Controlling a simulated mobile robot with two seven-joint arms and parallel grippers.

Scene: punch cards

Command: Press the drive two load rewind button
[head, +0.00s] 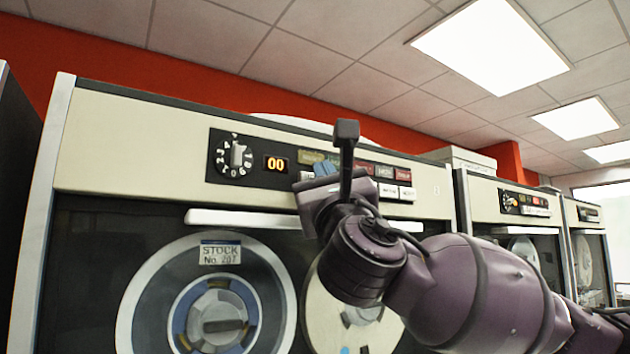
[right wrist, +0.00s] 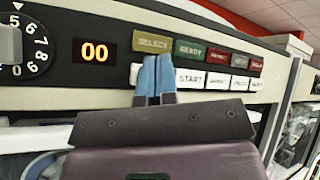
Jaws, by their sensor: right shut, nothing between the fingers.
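The tape drive (head: 125,150) in front of me has a dark control panel (head: 222,174) with two rows of buttons. In the right wrist view the upper row shows an olive SELECT button (right wrist: 152,42), a green READY button (right wrist: 189,50) and red ones. The lower row is white, with a START button (right wrist: 189,79). My right gripper (right wrist: 156,64) is shut and empty, its blue fingertips at the left end of the lower row. They cover most of a white button (right wrist: 135,74) there, so its label is hidden. I cannot tell whether they touch it. My left gripper is not in view.
Left of the buttons are a round dial (head: 236,156) and a lit "00" display (head: 276,164). A white handle bar (head: 240,222) runs below the panel, above tape reels (head: 140,300). More drives (head: 505,215) stand to the right. My right arm covers the middle and lower right.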

